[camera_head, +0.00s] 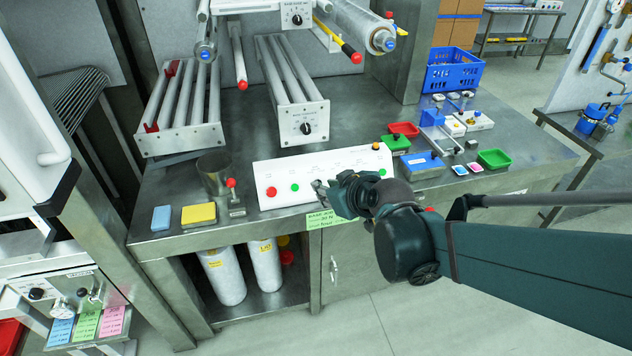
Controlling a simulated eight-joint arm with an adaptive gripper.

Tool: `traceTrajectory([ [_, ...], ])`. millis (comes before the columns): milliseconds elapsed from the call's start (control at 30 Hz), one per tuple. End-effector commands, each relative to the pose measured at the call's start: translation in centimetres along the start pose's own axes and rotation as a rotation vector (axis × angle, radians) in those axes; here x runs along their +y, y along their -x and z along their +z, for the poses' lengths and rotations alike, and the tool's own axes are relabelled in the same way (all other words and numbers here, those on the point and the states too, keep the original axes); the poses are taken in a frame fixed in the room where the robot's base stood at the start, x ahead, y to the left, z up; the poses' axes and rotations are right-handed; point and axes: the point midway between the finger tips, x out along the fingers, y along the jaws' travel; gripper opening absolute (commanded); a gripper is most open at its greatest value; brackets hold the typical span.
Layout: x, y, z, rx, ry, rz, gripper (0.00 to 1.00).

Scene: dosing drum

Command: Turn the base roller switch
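A black rotary knob (306,128) sits on the white front plate of the lower roller unit (290,85). A similar black knob (297,20) is on a plate at the top, under small lettering that I cannot read surely. I cannot tell from the picture which knob is the base roller switch. My gripper (321,190) is at the front of the bench, before the white button panel (310,170) and below and apart from both knobs. It hides part of that panel. Whether its fingers are open or shut is unclear, and I see no object held.
The panel has a red button (271,191) and a green button (295,187). A metal cup (214,174), yellow block (198,213) and blue block (161,217) stand left. Small trays (494,158) stand right. A red-tipped bar (340,42) juts out above the bench.

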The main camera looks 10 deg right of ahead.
Motion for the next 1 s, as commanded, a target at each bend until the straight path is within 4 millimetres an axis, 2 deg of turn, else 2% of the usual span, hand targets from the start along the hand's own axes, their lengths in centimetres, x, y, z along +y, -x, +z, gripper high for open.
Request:
traceTrajectory([
  [200,0.7,-3.1,0.7,0.058,0.053,0.012,0.21],
  [600,2.1,-7.8,2.2,0.157,0.146,0.054,0.21],
  [1000,3.6,-11.0,4.2,0.230,0.224,0.113,0.21],
])
